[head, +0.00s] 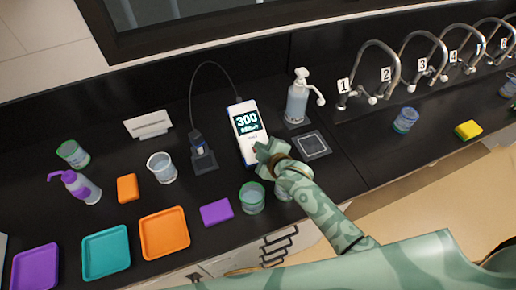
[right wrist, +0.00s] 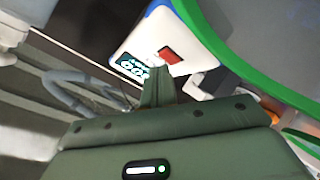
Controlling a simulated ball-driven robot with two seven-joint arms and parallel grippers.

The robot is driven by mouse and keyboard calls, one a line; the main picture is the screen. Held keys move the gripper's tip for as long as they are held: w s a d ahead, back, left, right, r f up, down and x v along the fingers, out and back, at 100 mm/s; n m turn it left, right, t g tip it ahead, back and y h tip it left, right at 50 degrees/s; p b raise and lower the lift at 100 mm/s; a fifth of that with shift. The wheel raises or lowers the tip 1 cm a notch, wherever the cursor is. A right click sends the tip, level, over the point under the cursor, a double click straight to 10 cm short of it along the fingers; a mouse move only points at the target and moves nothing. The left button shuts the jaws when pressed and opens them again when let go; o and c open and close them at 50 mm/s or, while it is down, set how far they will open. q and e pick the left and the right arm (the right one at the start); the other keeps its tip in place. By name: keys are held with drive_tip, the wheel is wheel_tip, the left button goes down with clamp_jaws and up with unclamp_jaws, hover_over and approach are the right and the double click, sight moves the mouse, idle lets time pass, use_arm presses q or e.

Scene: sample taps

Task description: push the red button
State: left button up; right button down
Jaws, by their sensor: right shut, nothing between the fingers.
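The white device (head: 248,147) with blue edges stands on the black counter, its dark screen reading 300 in the head view. In the right wrist view the device (right wrist: 137,40) shows its red button (right wrist: 169,55). In the head view the button is mostly hidden by my right gripper. My right gripper (head: 264,150) is shut and empty at the lower end of the device's face. Its closed fingertips (right wrist: 157,82) show just beside the button in the wrist view; I cannot tell whether they touch. My left gripper is not in view.
A green-rimmed beaker (head: 252,198) stands close to my right forearm. A pump bottle (head: 298,97) and a dark square plate (head: 312,145) lie right of the device. A black stand (head: 204,160) is left of it. Trays and blocks fill the front left.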

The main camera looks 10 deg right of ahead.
drive_tip(key=shift+s+a+f, duration=0.1)
drive_tip(key=shift+s+f, duration=0.1)
drive_tip(key=shift+f, duration=0.25)
drive_tip(key=shift+s+a+f, duration=0.1)
drive_tip(key=shift+s+f, duration=0.1)
drive_tip(key=shift+f, duration=0.2)
drive_tip(key=shift+d+r+p, duration=0.1)
drive_tip(key=shift+r+p, duration=0.1)
drive_tip(key=shift+p, duration=0.15)
drive_tip(key=shift+d+f, duration=0.1)
drive_tip(key=shift+s+p, duration=0.1)
drive_tip(key=shift+p, duration=0.2)
wheel_tip(320, 180, up, 6)
drive_tip(key=s+p, duration=0.1)
drive_tip(key=p, duration=0.5)
drive_tip(key=shift+s+d, duration=0.4)
